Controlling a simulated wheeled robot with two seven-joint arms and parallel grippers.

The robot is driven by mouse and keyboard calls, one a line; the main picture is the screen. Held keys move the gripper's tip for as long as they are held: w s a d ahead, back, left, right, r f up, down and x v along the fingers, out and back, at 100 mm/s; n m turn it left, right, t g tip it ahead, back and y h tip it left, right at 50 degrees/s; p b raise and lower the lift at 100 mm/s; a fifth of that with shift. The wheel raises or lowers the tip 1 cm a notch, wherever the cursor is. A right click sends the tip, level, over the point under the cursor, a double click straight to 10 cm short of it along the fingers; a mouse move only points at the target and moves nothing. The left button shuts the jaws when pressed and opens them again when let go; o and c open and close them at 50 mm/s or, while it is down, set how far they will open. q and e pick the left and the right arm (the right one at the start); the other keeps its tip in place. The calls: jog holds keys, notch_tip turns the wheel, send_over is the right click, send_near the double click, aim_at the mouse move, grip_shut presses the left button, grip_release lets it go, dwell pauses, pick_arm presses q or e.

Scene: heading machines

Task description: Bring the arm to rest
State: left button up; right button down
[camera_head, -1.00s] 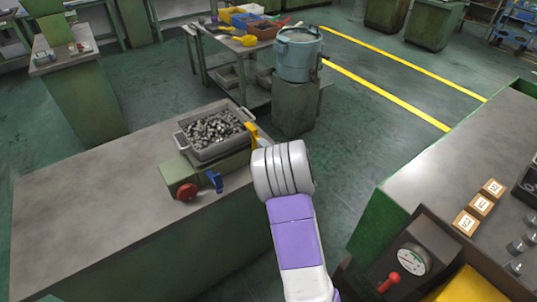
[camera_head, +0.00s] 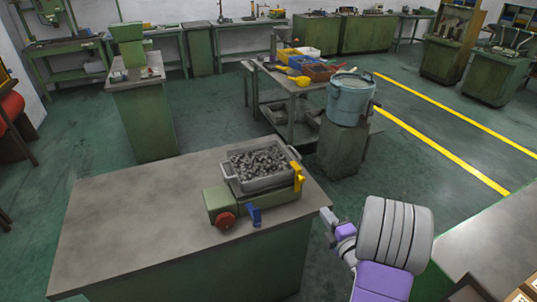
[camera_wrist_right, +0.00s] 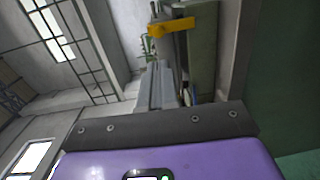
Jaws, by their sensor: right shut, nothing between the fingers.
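My right arm comes in from the bottom right of the head view, with a white ribbed section and purple links. My right gripper (camera_head: 328,216) shows partly behind it, near the right end of the bench, apart from the tray. In the right wrist view its fingers (camera_wrist_right: 158,88) are shut with nothing between them. My left gripper is not in view.
A grey tray of small metal parts (camera_head: 228,178) sits on a green fixture with a red knob (camera_head: 225,221) on the bench (camera_head: 130,215). A blue pot (camera_head: 351,98) stands beyond. Green floor (camera_head: 420,165) is free at right.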

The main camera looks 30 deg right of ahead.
jog(key=a+f+m+g+y, duration=0.1)
jog(key=a+f+m+g, duration=0.35)
jog(key=f, duration=0.55)
jog(key=a+f+m+g+y, duration=0.1)
jog(key=a+f+m+g, duration=0.2)
jog(key=a+f+m, duration=0.5)
jog(key=s+a+f+m+g+y, duration=0.2)
jog(key=s+a+f+m+g, duration=0.1)
jog(key=s+a+f, duration=0.4)
jog(key=s+a+f+m+g+y, duration=0.2)
jog(key=s+a+f+m+g, duration=0.2)
jog(key=a, duration=0.7)
jog(key=s+f+g, duration=0.2)
jog(key=s, duration=0.1)
jog(key=shift+s+a+f, duration=0.2)
jog(key=shift+a+f, duration=0.05)
jog(key=shift+f, duration=0.15)
